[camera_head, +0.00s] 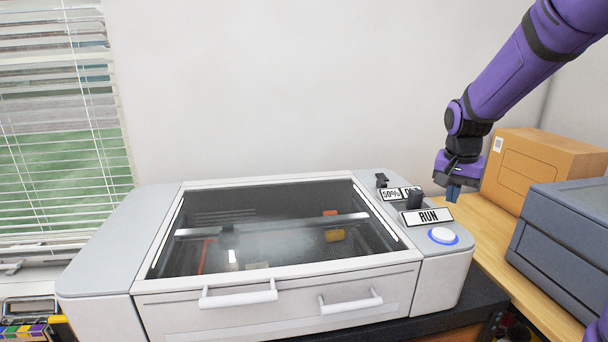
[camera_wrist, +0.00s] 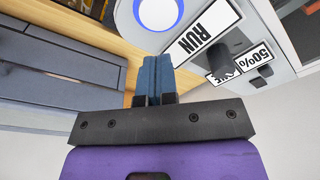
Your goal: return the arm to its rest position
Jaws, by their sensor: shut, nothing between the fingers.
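My purple arm comes in from the upper right in the head view. My gripper (camera_head: 453,193) points down just right of the machine's control panel, above the wooden bench. In the wrist view the blue fingers of my gripper (camera_wrist: 157,72) are together with nothing between them. The white-grey machine (camera_head: 90,250) has a closed dark glass lid (camera_head: 270,240). Its RUN label (camera_head: 427,216) and round white button with a blue lit ring (camera_head: 443,236) lie left of and below my fingertips. The button also shows at the top of the wrist view (camera_wrist: 158,12).
A cardboard box (camera_head: 545,170) stands on the wooden bench (camera_head: 490,235) behind and right of my gripper. A grey-blue case (camera_head: 565,240) stands at the right. A window with blinds (camera_head: 60,130) is at the left. The space above the lid is clear.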

